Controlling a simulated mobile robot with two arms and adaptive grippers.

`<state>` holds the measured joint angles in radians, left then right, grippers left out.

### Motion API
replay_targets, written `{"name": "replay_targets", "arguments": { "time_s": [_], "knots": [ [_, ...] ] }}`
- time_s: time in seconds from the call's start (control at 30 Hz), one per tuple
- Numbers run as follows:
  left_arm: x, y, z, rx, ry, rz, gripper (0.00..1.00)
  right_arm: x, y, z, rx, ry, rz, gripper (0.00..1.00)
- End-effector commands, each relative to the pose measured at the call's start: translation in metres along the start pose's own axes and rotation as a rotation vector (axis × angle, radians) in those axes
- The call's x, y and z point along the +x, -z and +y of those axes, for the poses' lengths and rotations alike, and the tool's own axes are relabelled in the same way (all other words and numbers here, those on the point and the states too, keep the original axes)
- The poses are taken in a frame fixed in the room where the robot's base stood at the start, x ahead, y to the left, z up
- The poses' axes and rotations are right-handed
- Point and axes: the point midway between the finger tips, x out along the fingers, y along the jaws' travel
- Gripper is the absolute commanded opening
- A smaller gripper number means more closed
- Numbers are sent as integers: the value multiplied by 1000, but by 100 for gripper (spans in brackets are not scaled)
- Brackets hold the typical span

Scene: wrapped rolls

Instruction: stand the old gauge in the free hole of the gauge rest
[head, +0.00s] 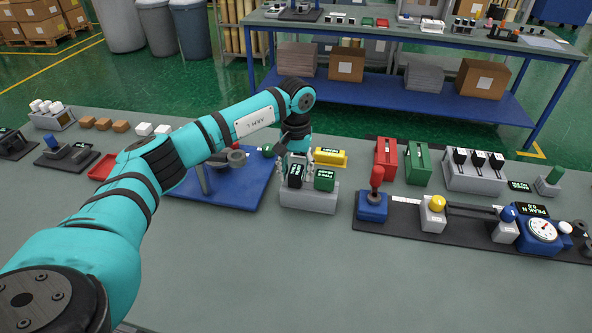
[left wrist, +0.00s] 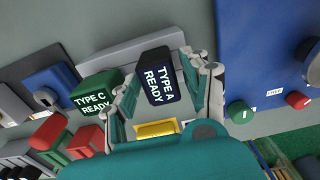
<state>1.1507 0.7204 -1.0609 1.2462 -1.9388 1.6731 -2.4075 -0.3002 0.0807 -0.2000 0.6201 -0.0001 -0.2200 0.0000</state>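The grey gauge rest (head: 308,200) stands on the bench, right of a blue plate. A black gauge labelled TYPE A READY (head: 295,176) is at its left place; it also shows large in the left wrist view (left wrist: 160,80). A green gauge labelled TYPE C READY (head: 325,180) stands at its right place. My left gripper (head: 297,160) reaches down from behind, its fingertips against both sides of the black gauge. How deep the black gauge sits in its hole is hidden. No label tells which gauge is old. My right gripper is not in view.
A yellow block (head: 329,157) lies just behind the rest. The blue plate (head: 240,188) with a metal fixture is at left. A black board (head: 400,214) with a red-handled lever and a dial is at right. The bench front is clear.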

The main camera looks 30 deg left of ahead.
Motion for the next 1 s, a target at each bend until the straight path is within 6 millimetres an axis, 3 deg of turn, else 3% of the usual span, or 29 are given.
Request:
{"name": "replay_targets", "arguments": {
  "time_s": [0.07, 0.43, 0.8, 1.0],
  "knots": [
    [0, 0, 0, 0, 0, 0, 60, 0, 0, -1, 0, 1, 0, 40],
    [-8, 0, 0, 1, 0, 0, 60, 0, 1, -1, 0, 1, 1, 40],
    [-82, 1, 0, 0, -1, 4, 60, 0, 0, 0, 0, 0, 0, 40],
    [-111, 0, 0, 0, -1, 2, 60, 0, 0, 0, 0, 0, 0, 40]
  ]
}}
